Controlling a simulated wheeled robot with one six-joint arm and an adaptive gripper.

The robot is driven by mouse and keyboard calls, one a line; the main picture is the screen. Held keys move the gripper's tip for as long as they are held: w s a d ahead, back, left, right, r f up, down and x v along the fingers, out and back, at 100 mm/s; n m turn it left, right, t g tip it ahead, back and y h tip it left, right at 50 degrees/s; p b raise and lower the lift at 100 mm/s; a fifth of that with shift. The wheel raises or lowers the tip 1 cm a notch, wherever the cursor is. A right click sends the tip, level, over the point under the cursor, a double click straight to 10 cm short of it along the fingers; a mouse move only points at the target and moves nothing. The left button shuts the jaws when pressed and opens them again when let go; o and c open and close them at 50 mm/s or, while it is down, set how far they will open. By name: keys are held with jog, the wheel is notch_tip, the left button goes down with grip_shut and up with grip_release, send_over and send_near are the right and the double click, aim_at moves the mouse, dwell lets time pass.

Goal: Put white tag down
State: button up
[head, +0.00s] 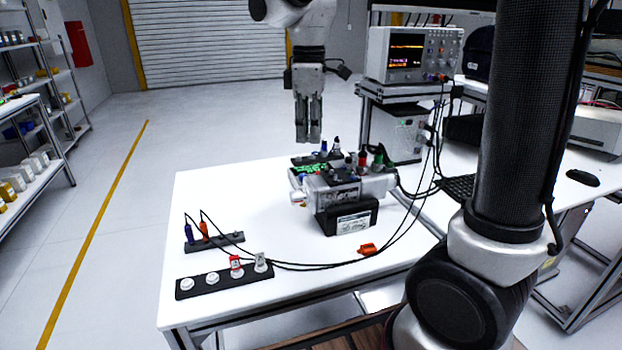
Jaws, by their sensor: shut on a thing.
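My gripper (308,138) hangs pointing down above the back of the servo unit (345,188) on the white table. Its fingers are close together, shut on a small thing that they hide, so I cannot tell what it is. A white tag-like piece (260,262) stands at the right end of a black strip (225,279) at the table's front left. A red and white piece (237,267) stands beside it. Two low white round pieces sit further left on the strip. A white-topped post (336,145) stands behind the servo unit, right of my fingertips.
Blue, red and green connectors stand around the servo unit. A second black strip (228,243) holds blue and orange probes with black cables crossing the table. An orange clip (367,249) lies at the front. An oscilloscope (413,54) stands behind right. The table's left back is clear.

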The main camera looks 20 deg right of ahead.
aim_at(311, 183)
jog(key=n, duration=0.4)
jog(key=shift+s+d+n, duration=0.1)
jog(key=shift+s+n, duration=0.2)
jog(key=shift+s, duration=0.1)
jog(key=shift+f, duration=0.2)
jog(key=shift+n, duration=0.3)
notch_tip(311, 183, down, 10)
jog(key=shift+r, duration=0.2)
jog(key=shift+f, duration=0.1)
jog(key=o, duration=0.7)
jog(key=shift+o, duration=0.2)
